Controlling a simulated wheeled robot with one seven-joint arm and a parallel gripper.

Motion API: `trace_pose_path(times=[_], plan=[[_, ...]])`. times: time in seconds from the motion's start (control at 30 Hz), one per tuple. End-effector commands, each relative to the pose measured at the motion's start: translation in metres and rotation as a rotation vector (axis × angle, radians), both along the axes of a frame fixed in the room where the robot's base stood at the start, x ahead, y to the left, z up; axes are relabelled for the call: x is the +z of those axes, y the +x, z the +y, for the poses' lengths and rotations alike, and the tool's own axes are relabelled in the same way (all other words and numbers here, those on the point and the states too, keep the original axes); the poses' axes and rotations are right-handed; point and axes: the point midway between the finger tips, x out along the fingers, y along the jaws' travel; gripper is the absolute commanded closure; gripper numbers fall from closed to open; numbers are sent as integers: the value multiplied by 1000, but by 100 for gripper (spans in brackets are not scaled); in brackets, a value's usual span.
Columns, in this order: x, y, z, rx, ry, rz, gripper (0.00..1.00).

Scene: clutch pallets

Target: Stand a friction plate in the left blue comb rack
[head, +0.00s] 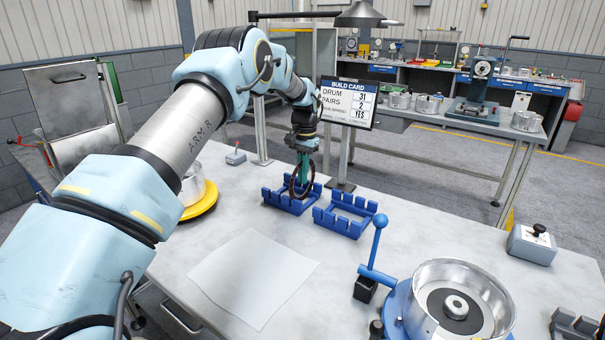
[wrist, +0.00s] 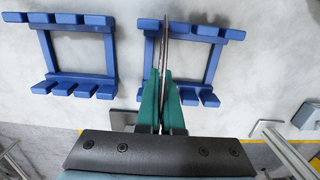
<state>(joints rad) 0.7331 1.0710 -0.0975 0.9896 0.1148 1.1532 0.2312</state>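Two blue comb racks stand side by side on the table, the left rack (head: 271,200) and the right rack (head: 325,222). My gripper (head: 303,172) is over the left rack with its teal fingers pointing down. It is shut on a dark ring-shaped friction plate (head: 293,187), held upright. In the wrist view the plate (wrist: 163,45) is edge-on between the fingers (wrist: 163,85), in line with a gap between teeth of the rack below (wrist: 212,65). The plate's lower edge overlaps the rack; I cannot tell whether it touches the rack's base. The other rack (wrist: 110,55) looks empty.
A build card sign (head: 348,103) stands behind the racks. A blue fixture with a lever (head: 378,245) and a metal drum (head: 458,300) are at front right. A white sheet (head: 253,278) lies on the table. A yellow turntable (head: 200,205) is at left. The table between is clear.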

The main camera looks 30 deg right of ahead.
Motion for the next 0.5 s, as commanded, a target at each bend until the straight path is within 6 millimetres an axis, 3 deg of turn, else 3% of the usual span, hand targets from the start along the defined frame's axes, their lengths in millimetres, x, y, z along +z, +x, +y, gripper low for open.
trace_pose_path(times=[0.33, 0.5], plan=[[-1, 0, 0, 0, 0, 0, 100], [-1, 0, 0, 0, 0, 0, 77]])
